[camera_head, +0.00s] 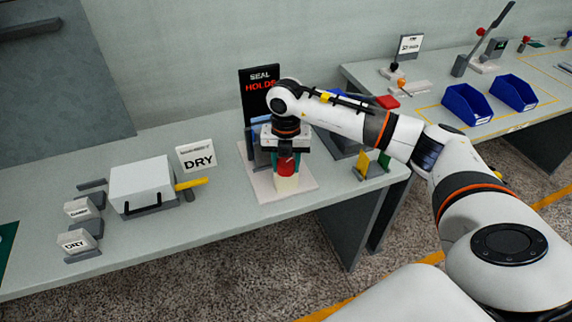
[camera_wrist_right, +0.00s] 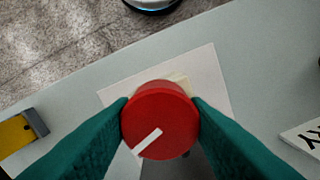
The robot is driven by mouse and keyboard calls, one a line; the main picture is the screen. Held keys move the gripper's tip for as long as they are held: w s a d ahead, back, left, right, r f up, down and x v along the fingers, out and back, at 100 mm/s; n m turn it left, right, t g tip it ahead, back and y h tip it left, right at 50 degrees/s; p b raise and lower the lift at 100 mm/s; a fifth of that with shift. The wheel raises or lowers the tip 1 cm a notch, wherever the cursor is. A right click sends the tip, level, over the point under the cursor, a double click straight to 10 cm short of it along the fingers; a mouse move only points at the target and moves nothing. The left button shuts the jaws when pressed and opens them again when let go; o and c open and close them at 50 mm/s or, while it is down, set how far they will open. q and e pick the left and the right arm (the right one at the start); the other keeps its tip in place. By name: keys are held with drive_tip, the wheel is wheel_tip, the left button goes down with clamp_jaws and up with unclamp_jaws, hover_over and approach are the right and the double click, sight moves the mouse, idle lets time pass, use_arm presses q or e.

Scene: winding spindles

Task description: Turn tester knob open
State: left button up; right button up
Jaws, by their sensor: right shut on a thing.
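The tester's red knob (camera_head: 287,166) sits on a cream base on a white plate (camera_head: 262,190) in the head view. In the right wrist view the round red knob (camera_wrist_right: 160,118) has a white mark pointing to the lower left. My right gripper (camera_head: 286,162) points down from above, its green fingers on either side of the knob. In the wrist view the fingertips (camera_wrist_right: 160,112) touch the knob's sides and are shut on it. A dark sign (camera_head: 260,88) behind reads "SEAL HOLDS", partly hidden by my right arm. My left gripper is not in view.
Yellow and green blocks (camera_head: 368,162) lie right of the plate. Blue bins (camera_head: 467,104) stand on the far right table.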

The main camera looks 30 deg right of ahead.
drive_tip(key=n+b, duration=0.1)
drive_tip(key=n, duration=0.2)
drive_tip(key=shift+n, duration=0.4)
drive_tip(key=n+b, duration=0.2)
drive_tip(key=n, duration=0.1)
drive_tip(key=n+b, duration=0.1)
drive_tip(key=n, duration=0.3)
drive_tip(key=n+b, duration=0.1)
drive_tip(key=n, duration=0.2)
drive_tip(key=shift+n+b, duration=0.3)
drive_tip(key=shift+n, duration=0.1)
drive_tip(key=n+b, duration=0.2)
drive_tip(key=n, duration=0.4)
drive_tip(key=shift+r, duration=0.1)
drive_tip(key=n+b, duration=0.1)
drive_tip(key=n, duration=0.5)
drive_tip(key=shift+r+n, duration=0.1)
drive_tip(key=shift+n, duration=0.3)
drive_tip(key=o, duration=1)
drive_tip(key=shift+c, duration=0.2)
